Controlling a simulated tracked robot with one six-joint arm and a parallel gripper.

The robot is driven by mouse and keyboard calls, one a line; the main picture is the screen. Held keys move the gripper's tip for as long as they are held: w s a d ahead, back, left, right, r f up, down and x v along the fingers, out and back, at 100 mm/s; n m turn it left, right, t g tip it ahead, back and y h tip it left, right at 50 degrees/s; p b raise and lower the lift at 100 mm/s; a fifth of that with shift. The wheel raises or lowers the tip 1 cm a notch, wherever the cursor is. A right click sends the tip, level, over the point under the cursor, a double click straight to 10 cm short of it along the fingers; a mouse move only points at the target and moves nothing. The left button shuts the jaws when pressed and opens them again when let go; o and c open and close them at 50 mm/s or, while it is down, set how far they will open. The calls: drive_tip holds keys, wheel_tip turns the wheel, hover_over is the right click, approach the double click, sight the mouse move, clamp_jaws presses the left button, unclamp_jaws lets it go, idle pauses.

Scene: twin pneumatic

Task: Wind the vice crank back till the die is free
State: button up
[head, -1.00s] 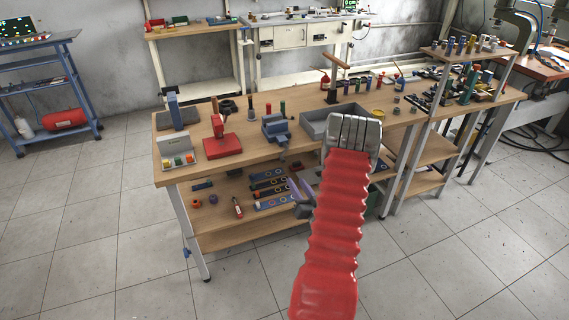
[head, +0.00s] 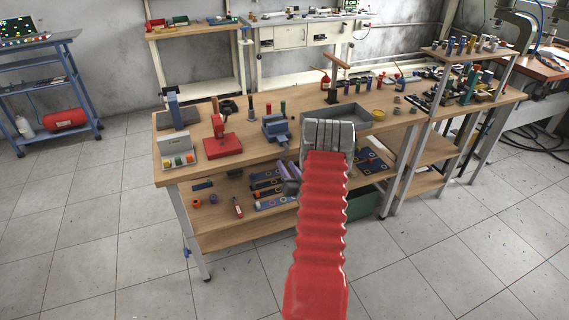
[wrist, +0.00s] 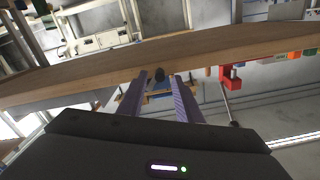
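The blue vice (head: 276,128) is on the bench, left of the grey tray. Its crank is too small to make out well in the head view, and I cannot tell the die apart. My gripper (head: 286,168) is partly hidden behind my red-sleeved arm, in front of the bench edge and below the vice. In the wrist view, my gripper (wrist: 159,77) has its two purple fingers apart. A dark round knob (wrist: 159,72) shows between the fingertips, with blue vice parts (wrist: 158,87) near it. I cannot tell whether the knob is between the fingers or beyond them.
The red hand press (head: 222,143) and a button box (head: 177,154) stand left of the vice. The grey tray (head: 366,118) lies to its right. The wooden bench edge (wrist: 60,80) crosses the wrist view. A lower shelf (head: 230,232) holds several small parts.

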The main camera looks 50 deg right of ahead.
sight(284, 162)
drive_tip(key=shift+x, duration=1.55)
drive_tip(key=shift+c, duration=0.6)
clamp_jaws()
